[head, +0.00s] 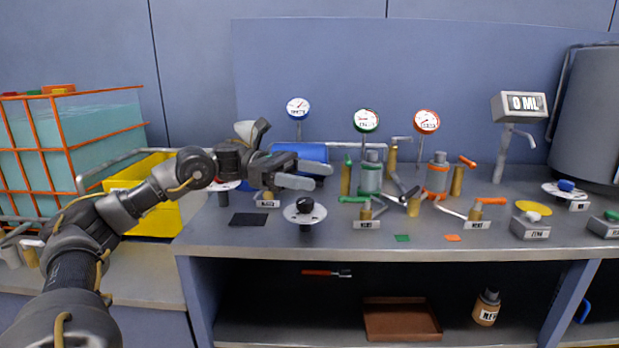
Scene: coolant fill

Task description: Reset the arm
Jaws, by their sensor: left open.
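My left arm comes in from the left and reaches over the left end of the workbench (350,241). My right arm and gripper do not show.
Gauges, bottles and brass fittings stand mid-bench, including a green-banded bottle (371,176) and an orange-banded bottle (437,176). A dispenser reading 0 ML (519,105) stands right. A yellow bin (139,212) and caged tank (102,125) are left. A brown tray (401,321) sits below.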

